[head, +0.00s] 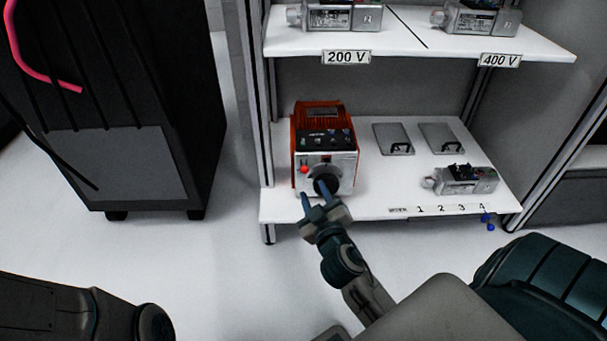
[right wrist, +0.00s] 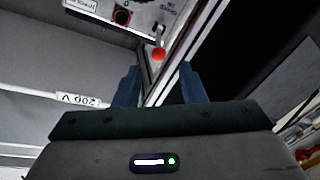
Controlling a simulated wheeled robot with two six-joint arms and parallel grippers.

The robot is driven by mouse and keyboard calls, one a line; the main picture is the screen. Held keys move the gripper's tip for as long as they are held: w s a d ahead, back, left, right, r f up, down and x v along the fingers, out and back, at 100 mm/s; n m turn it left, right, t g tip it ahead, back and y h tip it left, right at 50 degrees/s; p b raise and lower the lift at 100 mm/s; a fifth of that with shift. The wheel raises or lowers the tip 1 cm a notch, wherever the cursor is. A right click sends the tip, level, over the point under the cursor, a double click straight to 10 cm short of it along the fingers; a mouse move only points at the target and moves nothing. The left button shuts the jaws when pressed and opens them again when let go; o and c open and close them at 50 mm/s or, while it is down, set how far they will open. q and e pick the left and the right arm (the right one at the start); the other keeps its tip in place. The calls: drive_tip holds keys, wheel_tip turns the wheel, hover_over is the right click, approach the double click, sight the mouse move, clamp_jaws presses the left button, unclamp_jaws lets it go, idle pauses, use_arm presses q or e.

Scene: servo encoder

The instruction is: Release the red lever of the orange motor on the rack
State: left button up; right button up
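The orange motor (head: 324,116) stands on the lower rack shelf at the left, its silver front with a black round part facing me. Its red lever (head: 304,169) shows as a small red knob at the left of that front. In the right wrist view the red knob (right wrist: 158,54) sits on a short metal stem. My right gripper (head: 313,194) is just in front of the motor's lower front. In the right wrist view its fingers (right wrist: 160,82) are apart and empty, with the knob beyond the tips, roughly centred between them. My left gripper is not in view.
The upper shelf (head: 420,45) carries grey motors and 200 V and 400 V labels. On the lower shelf (head: 375,203) are two grey plates with handles (head: 394,138) and a grey motor (head: 466,180). A black cabinet (head: 130,90) stands left, with open floor between.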

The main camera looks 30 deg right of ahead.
sight(304, 169)
drive_tip(key=b+x, duration=0.2)
drive_tip(key=x, duration=0.7)
drive_tip(key=shift+w+d+b, duration=0.15)
drive_tip(key=shift+w+b, duration=0.15)
drive_tip(key=shift+w, duration=0.1)
drive_tip(key=shift+c, duration=0.5)
